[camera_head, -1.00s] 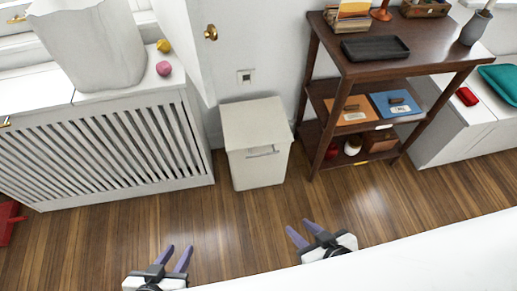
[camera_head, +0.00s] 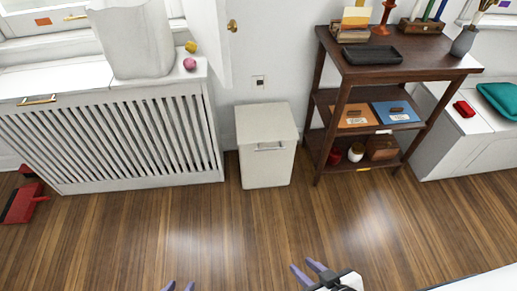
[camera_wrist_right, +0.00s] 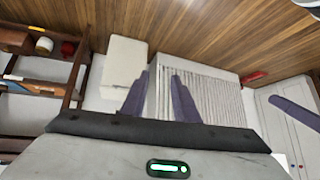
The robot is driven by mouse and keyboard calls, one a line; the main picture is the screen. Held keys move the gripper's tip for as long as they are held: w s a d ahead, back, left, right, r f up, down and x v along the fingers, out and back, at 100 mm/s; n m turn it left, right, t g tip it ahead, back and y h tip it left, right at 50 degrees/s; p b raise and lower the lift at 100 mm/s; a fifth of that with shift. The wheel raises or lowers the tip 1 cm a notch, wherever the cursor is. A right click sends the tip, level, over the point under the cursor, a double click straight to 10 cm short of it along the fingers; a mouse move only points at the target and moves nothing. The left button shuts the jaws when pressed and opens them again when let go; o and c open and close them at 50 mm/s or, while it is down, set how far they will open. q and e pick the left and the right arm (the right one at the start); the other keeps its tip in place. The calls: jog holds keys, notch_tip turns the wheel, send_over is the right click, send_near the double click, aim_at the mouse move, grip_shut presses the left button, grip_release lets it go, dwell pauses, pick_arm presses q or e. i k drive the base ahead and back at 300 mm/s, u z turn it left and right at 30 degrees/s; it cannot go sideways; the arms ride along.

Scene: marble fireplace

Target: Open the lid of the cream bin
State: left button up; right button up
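The cream bin (camera_head: 266,164) stands on the wood floor against the wall, between the slatted radiator cover and the dark shelf. Its flat lid (camera_head: 266,123) is shut, and a handle (camera_head: 270,148) shows on the front just below it. The bin also shows in the right wrist view (camera_wrist_right: 124,64), beyond the fingers. My right gripper (camera_head: 306,271) is low in the head view, apart from the bin, with its fingers spread and empty; it also shows in the right wrist view (camera_wrist_right: 157,92).
The white radiator cover (camera_head: 120,140) stands left of the bin, with a white container (camera_head: 135,40) on top. The dark wood shelf (camera_head: 350,100) stands close on the right. A red dustpan-like object (camera_head: 22,203) lies at far left. The floor before the bin is clear.

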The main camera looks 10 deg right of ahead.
aim_at(256, 124)
jog(key=u, duration=0.15)
jog(key=i, duration=0.95)
jog(key=z, duration=0.3)
